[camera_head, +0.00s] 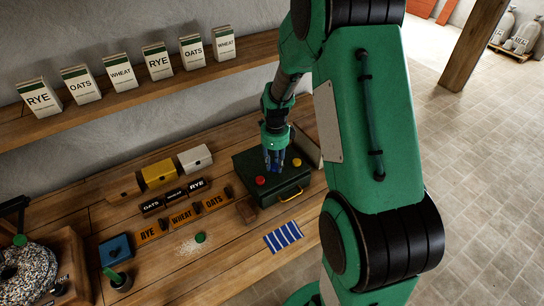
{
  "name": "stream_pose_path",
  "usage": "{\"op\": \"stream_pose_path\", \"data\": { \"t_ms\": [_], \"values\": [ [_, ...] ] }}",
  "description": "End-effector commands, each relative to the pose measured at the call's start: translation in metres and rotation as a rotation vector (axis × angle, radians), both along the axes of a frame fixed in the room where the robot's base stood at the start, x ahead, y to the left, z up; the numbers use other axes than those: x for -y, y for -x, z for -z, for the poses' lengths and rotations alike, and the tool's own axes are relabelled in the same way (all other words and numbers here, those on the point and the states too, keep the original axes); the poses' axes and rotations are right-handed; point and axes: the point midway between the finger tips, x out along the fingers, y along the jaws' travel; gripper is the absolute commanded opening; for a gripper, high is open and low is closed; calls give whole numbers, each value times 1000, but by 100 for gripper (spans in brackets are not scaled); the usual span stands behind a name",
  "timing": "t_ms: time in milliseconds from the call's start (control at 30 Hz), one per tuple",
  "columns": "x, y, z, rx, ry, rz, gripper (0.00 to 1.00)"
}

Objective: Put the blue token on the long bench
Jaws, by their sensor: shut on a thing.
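My gripper (273,166) points down over the lid of a dark green case (243,165) that stands on the long wooden bench (165,270). Its fingers are closed, and dark blue shows between and around them; this appears to be the blue token, mostly hidden by the fingers. I cannot tell whether it touches the lid. A red token (260,181) lies on the lid to the left of the gripper, and a yellow one (297,162) to its right. A green token (200,238) lies on the bench near scattered grain.
Labelled trays (182,217), a blue box (116,249) and a millstone (28,273) stand to the left. A shelf (130,96) with flour bags runs above. Bare bench shows at the front.

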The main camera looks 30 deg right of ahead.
Motion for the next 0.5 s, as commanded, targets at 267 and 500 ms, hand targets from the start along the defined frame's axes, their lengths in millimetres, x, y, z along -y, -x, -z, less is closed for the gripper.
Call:
{"op": "stream_pose_path", "data": {
  "t_ms": [267,500],
  "values": [
    [-15,45,-5,0,0,0,14],
    [-23,69,-7,1,0,0,14]
  ]
}}
